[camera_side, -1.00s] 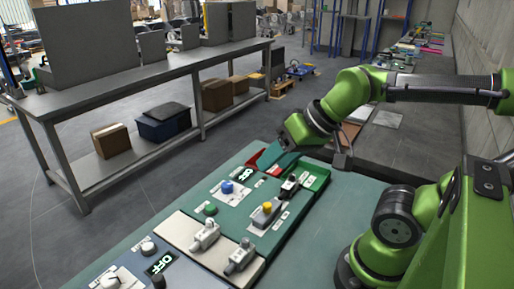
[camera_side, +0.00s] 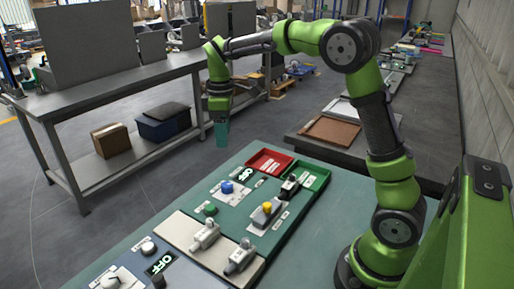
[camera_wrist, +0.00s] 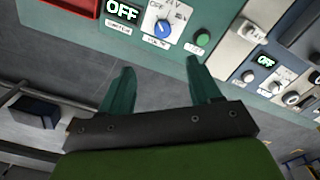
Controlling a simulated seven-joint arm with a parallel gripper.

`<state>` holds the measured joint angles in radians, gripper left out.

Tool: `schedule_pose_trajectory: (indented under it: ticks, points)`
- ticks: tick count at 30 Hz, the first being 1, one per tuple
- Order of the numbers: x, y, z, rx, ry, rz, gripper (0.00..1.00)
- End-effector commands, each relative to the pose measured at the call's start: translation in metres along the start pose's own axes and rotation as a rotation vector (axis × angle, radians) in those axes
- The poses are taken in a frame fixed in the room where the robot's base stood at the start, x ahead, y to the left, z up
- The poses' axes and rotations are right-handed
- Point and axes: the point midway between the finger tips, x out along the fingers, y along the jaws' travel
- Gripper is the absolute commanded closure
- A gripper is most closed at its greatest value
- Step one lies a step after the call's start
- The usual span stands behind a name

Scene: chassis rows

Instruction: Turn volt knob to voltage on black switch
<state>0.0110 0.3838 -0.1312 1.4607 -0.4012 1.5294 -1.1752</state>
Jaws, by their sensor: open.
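The blue volt knob (camera_side: 227,187) sits on a white dial plate on the green panel. My gripper (camera_side: 220,135) hangs above and beyond the panel's far left edge, pointing down. In the wrist view its teal fingers (camera_wrist: 160,78) are apart and empty, and do not touch the knob.
A lit OFF display (camera_wrist: 123,11) and a green button (camera_wrist: 203,39) flank the knob. A red tray (camera_side: 268,161) and a green tray (camera_side: 318,177) lie at the panel's far end. A yellow knob (camera_side: 267,207) and grey switches (camera_side: 206,234) stand nearer.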

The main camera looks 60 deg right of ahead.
Motion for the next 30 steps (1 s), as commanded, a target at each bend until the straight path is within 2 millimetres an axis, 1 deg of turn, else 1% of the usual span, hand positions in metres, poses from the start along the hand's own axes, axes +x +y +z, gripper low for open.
schedule_pose_trajectory:
  ticks: [1,4,8,11,24,27,30]
  points:
    - [-0.004,0.0,0.001,-0.035,-0.002,-0.001,0.37]
    - [-0.001,-0.003,0.003,-0.081,-0.011,-0.014,0.37]
    - [0.009,-0.004,0.003,-0.095,-0.011,-0.016,0.37]
    - [0.026,-0.004,0.003,-0.093,-0.012,-0.016,0.37]
    - [0.121,-0.006,0.004,-0.091,-0.012,-0.017,0.37]
    - [0.139,-0.006,0.004,-0.091,-0.012,-0.016,0.37]
    - [0.152,-0.006,0.004,-0.092,-0.01,-0.016,0.37]
